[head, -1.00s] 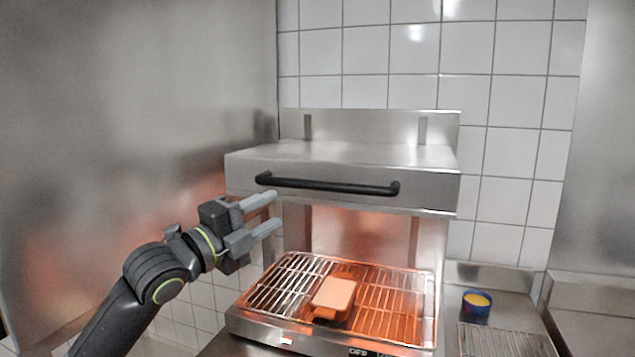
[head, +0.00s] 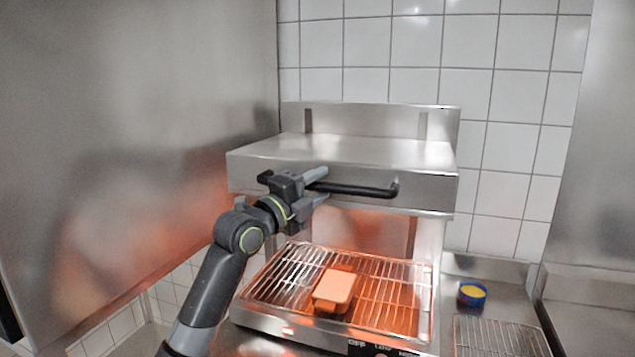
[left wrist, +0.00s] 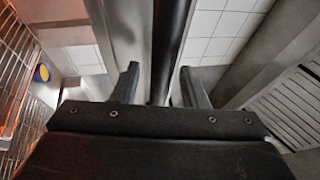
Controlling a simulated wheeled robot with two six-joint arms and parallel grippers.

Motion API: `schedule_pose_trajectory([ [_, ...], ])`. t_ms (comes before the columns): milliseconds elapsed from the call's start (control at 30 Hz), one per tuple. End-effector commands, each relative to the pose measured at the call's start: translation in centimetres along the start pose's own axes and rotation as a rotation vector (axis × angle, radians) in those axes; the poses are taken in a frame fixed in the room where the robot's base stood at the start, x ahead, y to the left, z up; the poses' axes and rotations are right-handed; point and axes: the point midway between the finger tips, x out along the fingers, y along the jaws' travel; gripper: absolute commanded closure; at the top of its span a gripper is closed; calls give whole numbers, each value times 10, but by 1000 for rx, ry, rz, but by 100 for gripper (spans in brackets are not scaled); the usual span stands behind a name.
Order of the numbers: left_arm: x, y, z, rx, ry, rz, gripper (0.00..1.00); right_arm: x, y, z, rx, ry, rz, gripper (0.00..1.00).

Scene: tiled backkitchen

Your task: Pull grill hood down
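The steel grill hood (head: 340,158) is raised above the glowing grill rack (head: 385,300). A black bar handle (head: 355,189) runs along its front face. My left gripper (head: 318,186) is at the left part of the handle, with one finger above the bar and one below. In the left wrist view, the handle (left wrist: 168,50) runs between the two spread fingers (left wrist: 157,85) with gaps on both sides, so the gripper is open around it. My right gripper is not in view.
An orange-lit block (head: 335,287) sits on the rack under the hood. A blue bowl with yellow contents (head: 472,293) stands on the counter to the right, behind a wire rack (head: 498,336). A steel wall (head: 130,120) is close on the left.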

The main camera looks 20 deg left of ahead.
Motion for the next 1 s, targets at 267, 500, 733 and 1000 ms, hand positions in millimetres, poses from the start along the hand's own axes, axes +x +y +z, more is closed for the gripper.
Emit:
schedule_pose_trajectory([
  [267, 2, 0, 0, 0, 0, 1, 60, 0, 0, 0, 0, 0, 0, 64],
  [500, 2, 0, 0, 0, 0, 0, 88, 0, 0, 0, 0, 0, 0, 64],
  [733, 1, 0, 0, 0, 0, 1, 100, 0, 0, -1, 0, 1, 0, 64],
  [1000, 1, 5, 0, -1, 0, 2, 100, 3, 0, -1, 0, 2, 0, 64],
])
